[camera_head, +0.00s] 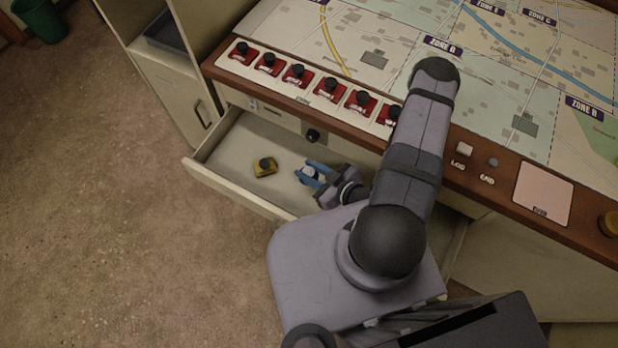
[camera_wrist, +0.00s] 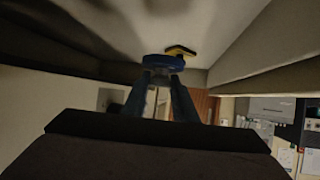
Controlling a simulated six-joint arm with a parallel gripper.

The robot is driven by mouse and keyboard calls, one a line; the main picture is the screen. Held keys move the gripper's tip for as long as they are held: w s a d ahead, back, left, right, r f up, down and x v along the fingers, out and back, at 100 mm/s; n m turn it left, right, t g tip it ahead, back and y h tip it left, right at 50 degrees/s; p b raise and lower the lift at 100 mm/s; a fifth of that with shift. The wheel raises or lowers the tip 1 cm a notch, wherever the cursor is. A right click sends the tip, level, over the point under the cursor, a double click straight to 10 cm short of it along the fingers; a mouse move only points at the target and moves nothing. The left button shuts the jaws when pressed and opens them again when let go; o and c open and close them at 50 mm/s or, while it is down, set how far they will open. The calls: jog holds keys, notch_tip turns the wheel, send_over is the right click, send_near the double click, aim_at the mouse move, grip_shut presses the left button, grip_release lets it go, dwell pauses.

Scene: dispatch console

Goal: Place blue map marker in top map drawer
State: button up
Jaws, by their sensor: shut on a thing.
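The blue map marker (camera_head: 307,173) is between the fingertips of my gripper (camera_head: 315,176), over the open top map drawer (camera_head: 238,147). In the wrist view the blue marker (camera_wrist: 163,63) shows at the tips of my gripper (camera_wrist: 163,77), which is shut on it. My fingers cover part of it. A yellow marker with a dark knob (camera_head: 264,167) lies on the drawer floor to the left of the blue one. It also shows just beyond the blue marker in the wrist view (camera_wrist: 181,51). I cannot tell whether the blue marker touches the drawer floor.
The map surface (camera_head: 490,70) lies behind. The drawer's front wall (camera_head: 235,190) is close to my arm. The drawer's left part is clear.

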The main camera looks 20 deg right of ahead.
jog(key=shift+f+b, duration=1.65)
jog(key=shift+f, duration=0.25)
jog(key=shift+f, duration=0.1)
jog(key=shift+f+b, duration=0.3)
jog(key=shift+f, duration=0.05)
jog(key=shift+f, duration=0.15)
jog(key=o, duration=1)
jog(key=shift+o, duration=0.2)
